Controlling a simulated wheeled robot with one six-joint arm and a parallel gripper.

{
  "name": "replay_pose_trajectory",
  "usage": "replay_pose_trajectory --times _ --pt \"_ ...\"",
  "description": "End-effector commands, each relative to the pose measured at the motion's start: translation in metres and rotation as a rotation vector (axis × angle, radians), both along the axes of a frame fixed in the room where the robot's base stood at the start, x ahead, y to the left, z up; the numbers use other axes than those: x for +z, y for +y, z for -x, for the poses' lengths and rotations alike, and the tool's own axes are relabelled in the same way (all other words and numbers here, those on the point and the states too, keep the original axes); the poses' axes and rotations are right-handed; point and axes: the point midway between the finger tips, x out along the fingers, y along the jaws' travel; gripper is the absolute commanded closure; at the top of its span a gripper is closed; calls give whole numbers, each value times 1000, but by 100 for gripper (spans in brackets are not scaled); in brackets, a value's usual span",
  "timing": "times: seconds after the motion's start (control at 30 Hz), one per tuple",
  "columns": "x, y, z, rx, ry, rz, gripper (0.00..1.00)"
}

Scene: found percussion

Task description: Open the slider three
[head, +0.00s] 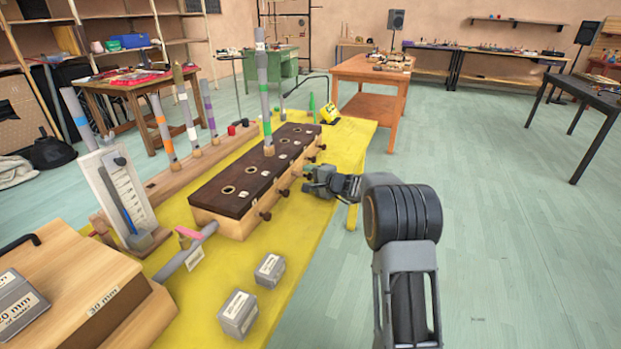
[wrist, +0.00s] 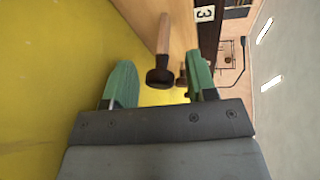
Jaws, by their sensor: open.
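The wooden slider box (head: 232,182) with a dark, holed top stands on the yellow-covered table, its slider knobs sticking out along the right side. In the wrist view a label "3" (wrist: 205,13) is on the box, near a slider with a wooden shaft and dark round knob (wrist: 160,77). My gripper (head: 309,181) is beside the right side of the box. In the wrist view its green fingers (wrist: 159,82) are spread, with this knob between them in the picture; I see no contact. A second dark knob (wrist: 182,77) shows behind, near the right finger.
The yellow table cover (head: 310,240) is clear in front of my gripper. Grey weights (head: 238,313) lie nearer. A tall grey tube (head: 263,90) stands on the box. An orange table (head: 372,72) stands behind; open floor (head: 490,220) lies to the right.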

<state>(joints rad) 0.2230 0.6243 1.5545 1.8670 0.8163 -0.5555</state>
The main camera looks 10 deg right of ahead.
Motion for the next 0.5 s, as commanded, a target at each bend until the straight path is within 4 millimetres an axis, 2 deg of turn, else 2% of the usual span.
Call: replay_pose_trajectory --times 0.27,0.5 --pt "3 -5 6 -1 -2 0 48" --pt "13 -29 42 -4 -2 1 48"
